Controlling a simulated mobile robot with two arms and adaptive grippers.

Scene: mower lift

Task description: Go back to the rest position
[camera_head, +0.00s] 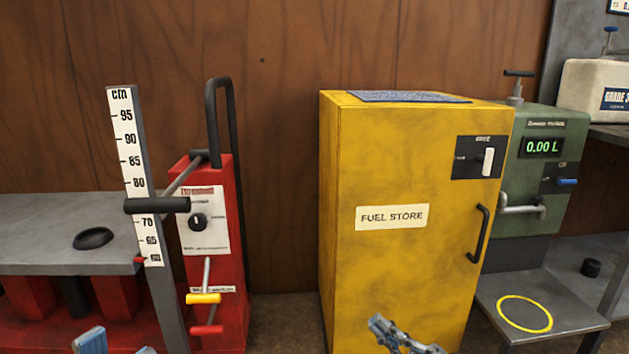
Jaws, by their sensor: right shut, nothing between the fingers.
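My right gripper (382,328) shows at the bottom edge, in front of the lower part of the yellow fuel store cabinet (400,270). Its fingers are shut and hold nothing. Only its front part is in frame. At the bottom left, small blue-grey parts of my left gripper (112,346) poke into view in front of the red base of the lift. Most of that gripper is cut off, so I cannot tell its jaw state.
The red lift (215,275) has a grey platform (50,235), a cm scale (135,170) and levers. The cabinet door has a black handle (479,235). A green pump (545,185) reads 0.00 L above a shelf with a yellow ring (525,314). A brown wall (275,150) stands behind.

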